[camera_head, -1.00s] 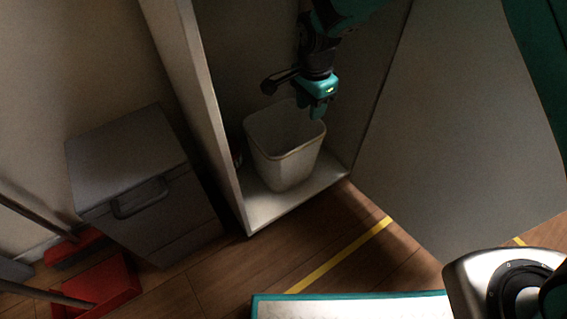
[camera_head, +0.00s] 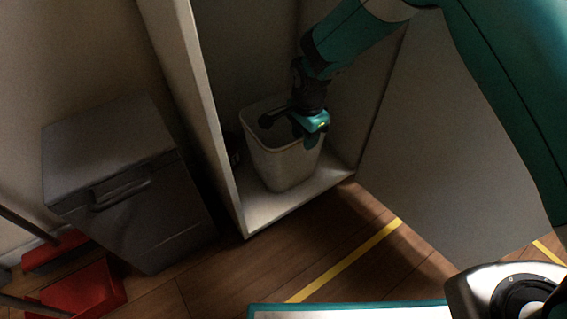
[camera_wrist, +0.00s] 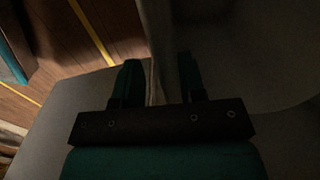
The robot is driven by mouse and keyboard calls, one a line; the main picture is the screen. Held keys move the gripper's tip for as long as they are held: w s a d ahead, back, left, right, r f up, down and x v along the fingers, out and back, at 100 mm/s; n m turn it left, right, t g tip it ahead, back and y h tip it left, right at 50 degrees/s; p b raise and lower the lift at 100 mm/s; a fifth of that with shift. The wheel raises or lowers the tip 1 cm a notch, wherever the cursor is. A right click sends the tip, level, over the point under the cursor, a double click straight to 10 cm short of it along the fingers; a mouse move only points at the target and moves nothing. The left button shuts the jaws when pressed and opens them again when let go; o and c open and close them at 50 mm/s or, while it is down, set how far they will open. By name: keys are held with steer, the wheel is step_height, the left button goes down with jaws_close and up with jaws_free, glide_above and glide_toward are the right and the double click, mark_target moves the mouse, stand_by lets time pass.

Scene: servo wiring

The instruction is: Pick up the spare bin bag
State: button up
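I cannot make out a spare bin bag clearly in either view. A pale bin (camera_head: 283,168) stands upright inside an open cabinet, and its inside is mostly dark or hidden by my gripper. My gripper (camera_head: 311,138) is at the bin's right rim in the head view, pointing down. In the wrist view my gripper (camera_wrist: 159,75) has its two fingers apart, with a pale wall edge, seemingly the bin's (camera_wrist: 158,40), showing between them. I cannot tell whether the fingers touch it.
The cabinet's left wall (camera_head: 190,90) and its open door (camera_head: 440,150) flank the bin. A small dark thing (camera_head: 233,150) sits left of the bin, too dim to name. A grey box with a handle (camera_head: 125,180) and a red dustpan (camera_head: 85,290) are at left.

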step_height(320, 180, down, 4)
steer(key=shift+a+r+b, duration=0.15)
steer(key=shift+r+b, duration=0.05)
steer(key=shift+b, duration=0.75)
steer(key=shift+r, duration=0.1)
jaws_close()
